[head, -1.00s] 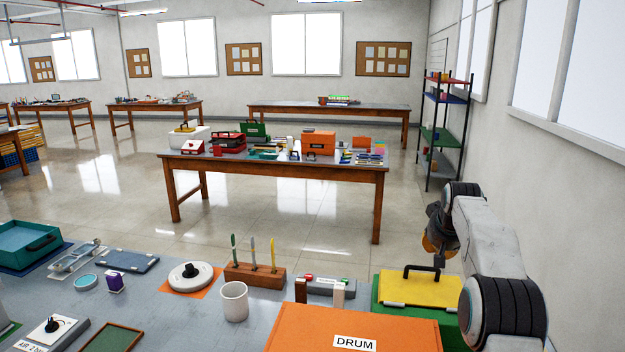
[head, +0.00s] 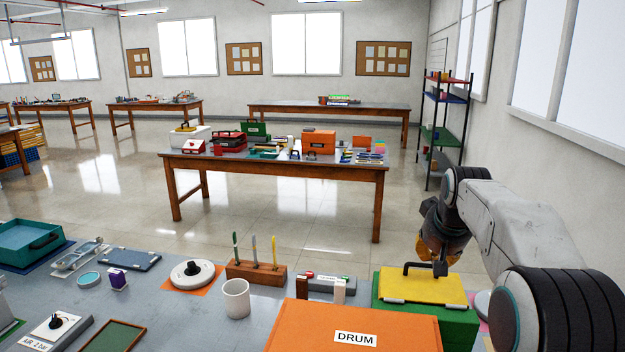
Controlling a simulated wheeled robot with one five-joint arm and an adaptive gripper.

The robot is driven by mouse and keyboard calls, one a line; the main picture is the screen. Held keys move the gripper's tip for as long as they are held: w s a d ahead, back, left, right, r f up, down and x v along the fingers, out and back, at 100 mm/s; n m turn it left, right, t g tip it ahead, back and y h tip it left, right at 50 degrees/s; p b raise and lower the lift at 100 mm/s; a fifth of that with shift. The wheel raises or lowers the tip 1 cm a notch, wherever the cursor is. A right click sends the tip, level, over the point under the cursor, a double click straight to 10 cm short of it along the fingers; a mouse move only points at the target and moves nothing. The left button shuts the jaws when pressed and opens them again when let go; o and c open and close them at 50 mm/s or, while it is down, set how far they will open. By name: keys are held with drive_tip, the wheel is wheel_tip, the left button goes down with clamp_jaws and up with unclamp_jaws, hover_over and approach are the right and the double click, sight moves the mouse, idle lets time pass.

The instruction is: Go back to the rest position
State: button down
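My arm comes in from the right edge in the head view and bends down at its wrist. My gripper (head: 440,264) points down over the yellow lid (head: 424,285) of a green box (head: 455,325), by the lid's black handle. The wrist and the handle overlap in the picture, so I cannot tell whether the fingers touch the handle or whether they are open or shut. The yellow lid lies on top of the green box. Eyeglass frames (head: 82,256) seem to lie in a pale tray at the left of the bench, too small to be sure.
An orange box marked DRUM (head: 350,325) stands at the front, left of the green box. Open floor lies beyond the bench.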

drive_tip(key=s+a+g, duration=0.1)
drive_tip(key=s+a, duration=0.2)
drive_tip(key=s, duration=0.6)
drive_tip(key=s+a, duration=0.3)
drive_tip(key=s, duration=0.7)
drive_tip(key=s+a+f, duration=0.1)
drive_tip(key=s+f, duration=0.3)
drive_tip(key=s, duration=0.4)
drive_tip(key=s+a+f+n+g+y, duration=0.1)
drive_tip(key=s+f, duration=0.3)
drive_tip(key=s, duration=0.4)
drive_tip(key=shift+s+f+n, duration=0.15)
drive_tip(key=shift+s+n, duration=0.15)
drive_tip(key=shift+s, duration=0.1)
